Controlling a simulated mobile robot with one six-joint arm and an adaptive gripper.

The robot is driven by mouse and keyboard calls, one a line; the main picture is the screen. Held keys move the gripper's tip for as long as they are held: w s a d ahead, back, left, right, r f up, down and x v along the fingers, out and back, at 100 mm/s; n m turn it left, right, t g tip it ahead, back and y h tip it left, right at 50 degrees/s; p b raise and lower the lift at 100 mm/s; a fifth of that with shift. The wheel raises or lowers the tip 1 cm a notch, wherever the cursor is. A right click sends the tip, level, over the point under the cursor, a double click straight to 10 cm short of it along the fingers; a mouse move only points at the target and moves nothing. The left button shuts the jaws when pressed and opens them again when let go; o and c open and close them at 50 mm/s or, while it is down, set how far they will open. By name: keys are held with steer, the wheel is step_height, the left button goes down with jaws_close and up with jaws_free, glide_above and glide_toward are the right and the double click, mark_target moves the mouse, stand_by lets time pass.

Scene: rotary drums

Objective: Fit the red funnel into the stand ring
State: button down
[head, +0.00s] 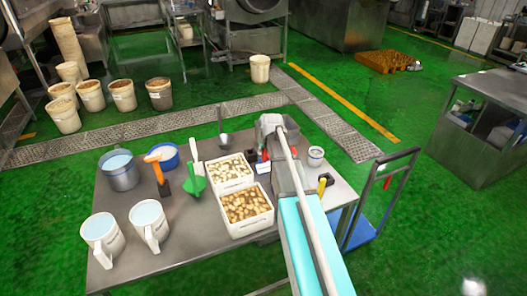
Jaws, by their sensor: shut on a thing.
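My arm reaches over the steel table, and its wrist hides much of what lies below and behind it. My gripper (264,148) seems to be the dark part just under the wrist, partly hidden and small. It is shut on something. A small red patch (265,156) shows at it. This may be the red funnel, but its shape cannot be made out. I cannot pick out a stand ring. A small pale round pot (316,153) with a dark opening stands right of my arm.
On the steel table (192,235) stand two white food crates (250,229), white jugs (103,236), a steel pot (120,176), a green tool (194,185) and an orange-handled tool (155,157). A blue cart (362,230) stands at its right. The front middle of the table is clear.

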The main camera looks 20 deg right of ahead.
steer(key=shift+f+b, duration=0.8)
steer(key=shift+f, duration=0.1)
steer(key=shift+c, duration=2.4)
jaws_free()
steer(key=shift+r, duration=0.1)
step_height(320, 180, up, 10)
steer(key=p, duration=1)
steer(key=shift+r, duration=0.1)
